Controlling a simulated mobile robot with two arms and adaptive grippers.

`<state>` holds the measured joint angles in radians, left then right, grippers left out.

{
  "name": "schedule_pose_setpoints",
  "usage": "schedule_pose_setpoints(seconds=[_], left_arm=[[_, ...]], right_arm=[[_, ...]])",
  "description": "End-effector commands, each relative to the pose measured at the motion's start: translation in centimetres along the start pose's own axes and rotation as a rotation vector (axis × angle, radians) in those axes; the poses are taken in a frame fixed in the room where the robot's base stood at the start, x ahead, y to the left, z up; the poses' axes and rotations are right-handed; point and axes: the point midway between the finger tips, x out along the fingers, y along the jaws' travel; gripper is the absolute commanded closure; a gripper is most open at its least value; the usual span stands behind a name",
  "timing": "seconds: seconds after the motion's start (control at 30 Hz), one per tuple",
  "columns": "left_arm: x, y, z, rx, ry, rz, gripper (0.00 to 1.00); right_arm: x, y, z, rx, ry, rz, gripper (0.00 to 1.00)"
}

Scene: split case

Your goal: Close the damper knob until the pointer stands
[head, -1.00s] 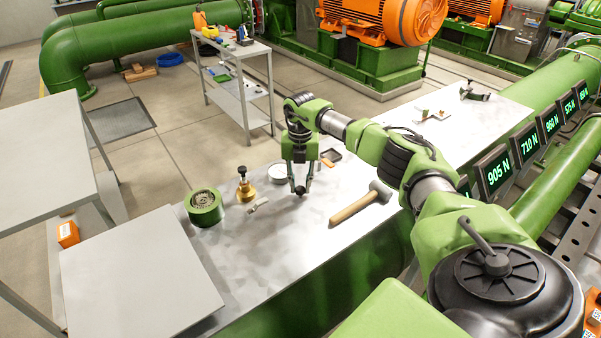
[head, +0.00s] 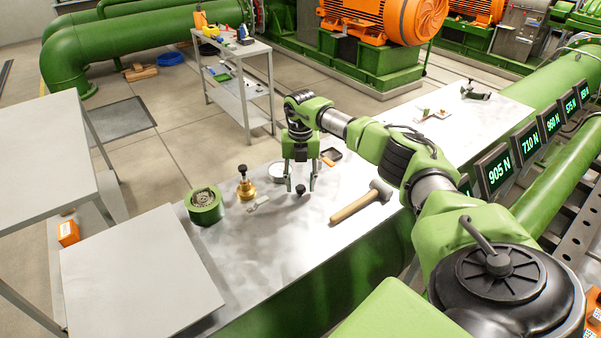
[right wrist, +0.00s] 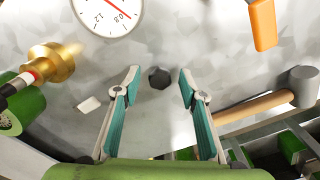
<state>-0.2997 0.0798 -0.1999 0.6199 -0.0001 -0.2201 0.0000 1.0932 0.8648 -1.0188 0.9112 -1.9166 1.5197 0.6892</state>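A small black faceted knob (head: 301,188) is at the bench top; in the right wrist view the knob (right wrist: 158,77) lies between my fingertips, with a gap on both sides. My right gripper (head: 301,184) points down over it and is open; its two fingers (right wrist: 159,76) show apart and empty. A round white gauge (right wrist: 108,14) with a red pointer is cut off by the top edge of the right wrist view. The pointer lies near the 0.8 mark. In the head view the gauge (head: 276,171) is partly behind the gripper. My left gripper is out of view.
A brass fitting with a black top (head: 245,187), a green ring-shaped part (head: 205,207) and a small light block (right wrist: 89,104) are left of the gripper. A wooden-handled hammer (head: 358,204) lies right. An orange object (right wrist: 262,22) lies beyond. The bench (head: 270,240) is clear in front.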

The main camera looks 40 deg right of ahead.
Motion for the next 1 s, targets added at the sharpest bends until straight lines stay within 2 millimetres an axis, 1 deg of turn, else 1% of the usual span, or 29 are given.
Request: schedule_pose_setpoints(seconds=[0.17, 0.27, 0.37, 0.6, 0.7, 0.83, 1.0], left_arm=[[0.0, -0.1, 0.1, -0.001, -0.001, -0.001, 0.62], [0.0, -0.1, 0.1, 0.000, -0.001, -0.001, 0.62], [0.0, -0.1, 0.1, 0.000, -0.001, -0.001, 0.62], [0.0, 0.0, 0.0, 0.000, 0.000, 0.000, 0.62], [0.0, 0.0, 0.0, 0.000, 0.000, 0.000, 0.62], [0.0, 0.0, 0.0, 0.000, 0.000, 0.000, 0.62], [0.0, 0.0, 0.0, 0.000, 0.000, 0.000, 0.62]], right_arm=[[-0.4, 0.0, 0.0, 0.001, -0.001, 0.000, 0.62], [-1.5, 0.0, 0.1, 0.000, -0.003, 0.002, 0.62], [-3.4, 0.0, 0.1, 0.000, -0.004, 0.003, 0.62], [-8.6, 0.1, 0.1, 0.000, -0.003, 0.003, 0.62], [-10.2, 0.0, 0.1, 0.000, -0.002, 0.002, 0.62], [-11.5, 0.0, 0.0, 0.000, -0.001, 0.001, 0.62], [-12.0, 0.0, 0.0, 0.000, 0.000, 0.000, 0.62]])
